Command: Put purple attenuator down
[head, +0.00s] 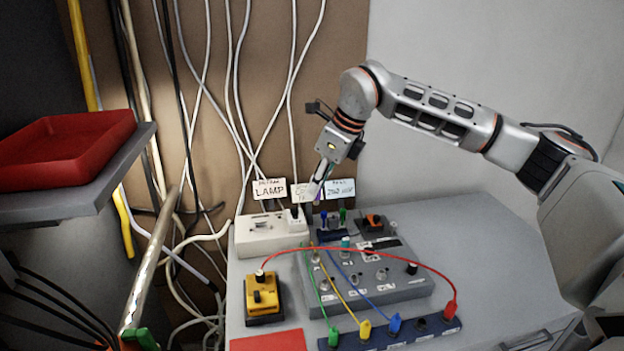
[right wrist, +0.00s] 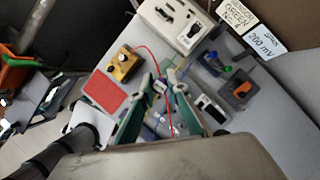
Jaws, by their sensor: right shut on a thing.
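My right gripper (head: 317,187) comes in from the right and hangs above the back of the bench, in front of the white label cards. It is shut on a small purple piece (head: 318,197), seen only as a sliver at the fingertips, which I take for the purple attenuator. In the right wrist view the two green-padded fingers (right wrist: 160,88) reach forward with a small pale purplish piece between their tips. The fingers hide much of it. The piece appears to be above the grey panel (head: 398,288), but its exact height is unclear. My left gripper is not in view.
A cream lamp box (head: 262,238) stands left of the panel and a yellow switch box (head: 263,293) in front of it. Red, green, yellow and blue leads run to a blue strip (head: 420,331). A red mat (head: 268,341) lies at front; a red tray (head: 65,150) sits left. The bench's right side is clear.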

